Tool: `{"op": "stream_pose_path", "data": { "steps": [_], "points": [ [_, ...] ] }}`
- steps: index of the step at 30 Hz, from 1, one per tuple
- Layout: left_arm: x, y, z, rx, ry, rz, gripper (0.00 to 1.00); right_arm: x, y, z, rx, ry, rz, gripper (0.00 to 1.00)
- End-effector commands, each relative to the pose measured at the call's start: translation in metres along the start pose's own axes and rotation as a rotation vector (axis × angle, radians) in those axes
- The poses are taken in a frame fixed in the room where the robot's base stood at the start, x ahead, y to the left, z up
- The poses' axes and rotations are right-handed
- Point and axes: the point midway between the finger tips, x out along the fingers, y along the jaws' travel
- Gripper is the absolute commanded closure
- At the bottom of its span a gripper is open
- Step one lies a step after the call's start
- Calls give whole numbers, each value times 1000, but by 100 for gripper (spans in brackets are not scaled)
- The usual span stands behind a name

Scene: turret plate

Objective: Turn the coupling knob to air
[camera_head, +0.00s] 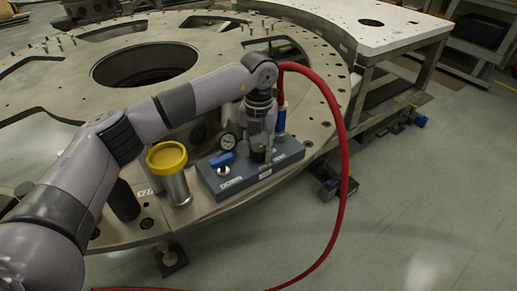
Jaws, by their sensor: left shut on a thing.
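A grey coupling block (228,184) sits on the turret plate (205,205) near its front edge. It carries a blue lever (223,159), a small round gauge (228,141) and white labels. My left arm reaches in from the left, and my left gripper (259,143) points down over the right part of the block. It is shut on the dark coupling knob (258,153), most of which the fingers hide. The knob's setting cannot be read. My right gripper is not in view.
A red hose (345,150) rises from a blue fitting (280,120) just right of my gripper and loops to the floor. A yellow-topped cylinder (168,160) stands left of the block. The plate has a large round hole (145,65). A white-topped table (370,27) stands behind.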

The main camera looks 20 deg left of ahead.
Motion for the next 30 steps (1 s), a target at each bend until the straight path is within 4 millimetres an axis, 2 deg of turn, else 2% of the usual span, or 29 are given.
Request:
{"op": "stream_pose_path", "data": {
  "steps": [18, 19, 27, 30],
  "points": [
    [-2, 0, 1, -45, -4, -1, 94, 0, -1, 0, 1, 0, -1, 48],
    [-2, 0, 1, -45, -4, -1, 65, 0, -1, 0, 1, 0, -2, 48],
    [-1, 0, 1, -44, -2, -1, 47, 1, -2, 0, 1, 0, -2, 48],
    [0, 0, 0, -43, -1, -1, 46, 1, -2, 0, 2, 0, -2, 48]
  ]
}}
